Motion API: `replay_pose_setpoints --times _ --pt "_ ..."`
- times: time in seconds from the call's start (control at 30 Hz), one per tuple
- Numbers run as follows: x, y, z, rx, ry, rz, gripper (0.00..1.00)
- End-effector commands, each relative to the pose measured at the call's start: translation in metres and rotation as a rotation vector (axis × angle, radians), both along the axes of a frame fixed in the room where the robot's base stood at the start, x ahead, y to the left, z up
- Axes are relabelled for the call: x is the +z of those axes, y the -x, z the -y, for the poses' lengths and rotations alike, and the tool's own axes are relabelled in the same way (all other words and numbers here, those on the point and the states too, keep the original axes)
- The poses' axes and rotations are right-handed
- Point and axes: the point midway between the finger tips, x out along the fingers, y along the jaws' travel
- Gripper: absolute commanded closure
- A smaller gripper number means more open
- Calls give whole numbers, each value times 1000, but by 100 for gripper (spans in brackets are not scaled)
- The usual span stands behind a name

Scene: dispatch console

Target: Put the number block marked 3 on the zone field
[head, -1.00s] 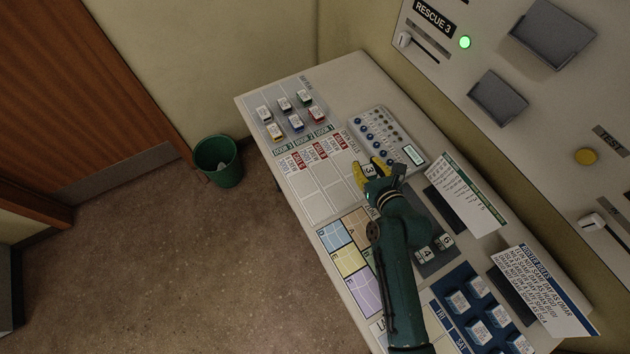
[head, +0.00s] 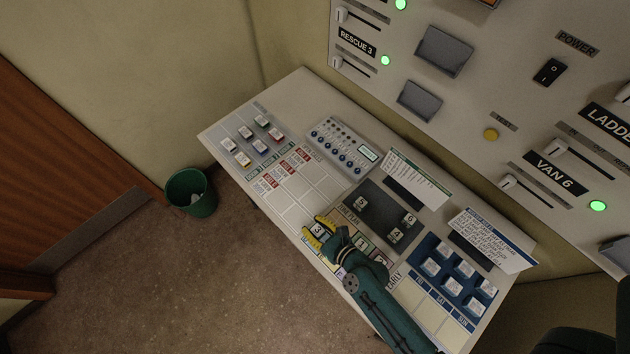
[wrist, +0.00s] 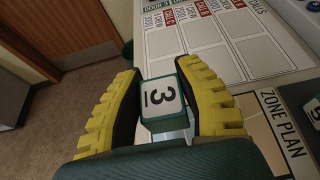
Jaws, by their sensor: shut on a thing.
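The number block marked 3 (head: 319,231) is white on top with green sides. My gripper (head: 318,234), with yellow fingers, is shut on it. In the wrist view the block (wrist: 162,98) sits between the two finger pads with its 3 facing the camera. The zone plan (wrist: 283,125) is a grid of coloured fields on the console desk. My gripper is over its far-left end in the head view and hides much of it. A purple field (head: 351,284) shows beside my arm. I cannot tell whether the block touches the desk.
A dark tray (head: 375,212) right of the zone plan holds several number blocks. A blue block rack (head: 452,275) and upright cards stand to the right. A green bin (head: 190,193) is on the floor.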

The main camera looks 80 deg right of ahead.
Motion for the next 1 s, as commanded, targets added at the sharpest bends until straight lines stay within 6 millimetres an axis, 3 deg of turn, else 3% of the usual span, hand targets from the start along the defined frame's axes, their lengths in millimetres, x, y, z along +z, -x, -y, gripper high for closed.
replay_pose_setpoints --times 0.03,0.27,0.4,0.77,0.8,0.9,1.0 --pt "-24 0 1 -1 0 1 92" --pt "-47 0 1 0 1 1 92" --pt "-71 0 1 0 0 1 92" --pt "-74 0 0 0 -1 0 92" --pt "-74 0 0 0 -1 0 63" --pt "-73 0 0 0 -1 0 44" --pt "-73 0 0 0 -1 0 41"
